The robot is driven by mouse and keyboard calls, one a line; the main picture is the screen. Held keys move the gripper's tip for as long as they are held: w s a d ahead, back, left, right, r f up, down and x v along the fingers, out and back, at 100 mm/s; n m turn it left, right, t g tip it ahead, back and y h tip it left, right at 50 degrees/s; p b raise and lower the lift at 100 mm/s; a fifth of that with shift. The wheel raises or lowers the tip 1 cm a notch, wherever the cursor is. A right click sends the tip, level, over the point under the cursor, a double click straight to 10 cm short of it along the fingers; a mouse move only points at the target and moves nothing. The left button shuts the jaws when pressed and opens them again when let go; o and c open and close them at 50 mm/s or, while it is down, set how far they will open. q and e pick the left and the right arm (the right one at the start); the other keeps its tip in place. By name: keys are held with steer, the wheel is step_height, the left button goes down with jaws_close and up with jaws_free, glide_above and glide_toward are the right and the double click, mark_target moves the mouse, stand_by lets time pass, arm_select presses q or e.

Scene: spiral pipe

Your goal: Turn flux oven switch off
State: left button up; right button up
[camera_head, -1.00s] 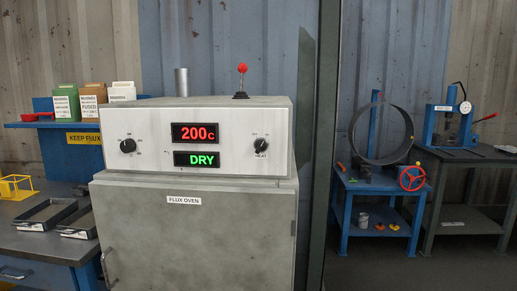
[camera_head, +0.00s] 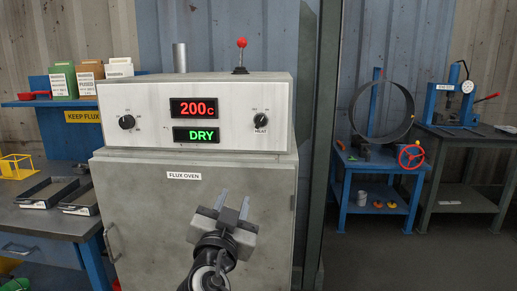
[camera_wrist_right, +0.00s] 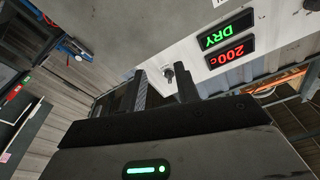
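The flux oven (camera_head: 140,215) is a grey cabinet with a pale control panel showing a red "200c" (camera_head: 194,111) and a green "DRY" (camera_head: 195,134). A black knob marked HEAT (camera_head: 261,120) is at the panel's right. Another black knob (camera_head: 127,122) is at its left. A red-topped lever (camera_head: 241,43) stands on top. My right gripper (camera_head: 233,200) is open and empty, in front of the oven door and below the HEAT knob. In the right wrist view the HEAT knob (camera_wrist_right: 168,76) shows between the open fingers (camera_wrist_right: 162,85), apart from them. My left gripper is out of view.
A bench with dark trays (camera_head: 48,193) and a blue shelf with several boxes (camera_head: 62,82) is at the left. A blue table (camera_head: 375,182) with a large ring (camera_head: 383,111) and a red handwheel (camera_head: 411,156) stands at the right. The space before the oven is otherwise clear.

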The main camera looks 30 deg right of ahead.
mark_target(260, 123)
step_height(260, 123, up, 8)
steer(key=m+h, duration=0.4)
steer(key=p+x, duration=0.2)
steer(key=x, duration=0.2)
steer(key=p+x, duration=0.2)
steer(key=x, duration=0.3)
steer(key=d+p+x, duration=0.1)
steer(key=p+x, duration=0.1)
steer(key=x, duration=0.3)
steer(key=shift+s+d+f, duration=0.1)
steer(key=shift+s+f, duration=0.05)
steer(key=shift+f, duration=0.05)
steer(key=shift+w+d, duration=0.3)
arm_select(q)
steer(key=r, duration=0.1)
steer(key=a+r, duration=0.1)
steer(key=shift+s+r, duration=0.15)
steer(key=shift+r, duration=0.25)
arm_select(e)
steer(key=c, duration=0.6)
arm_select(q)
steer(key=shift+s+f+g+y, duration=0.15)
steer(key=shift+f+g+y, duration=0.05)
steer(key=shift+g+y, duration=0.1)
arm_select(e)
steer(key=shift+c, duration=0.2)
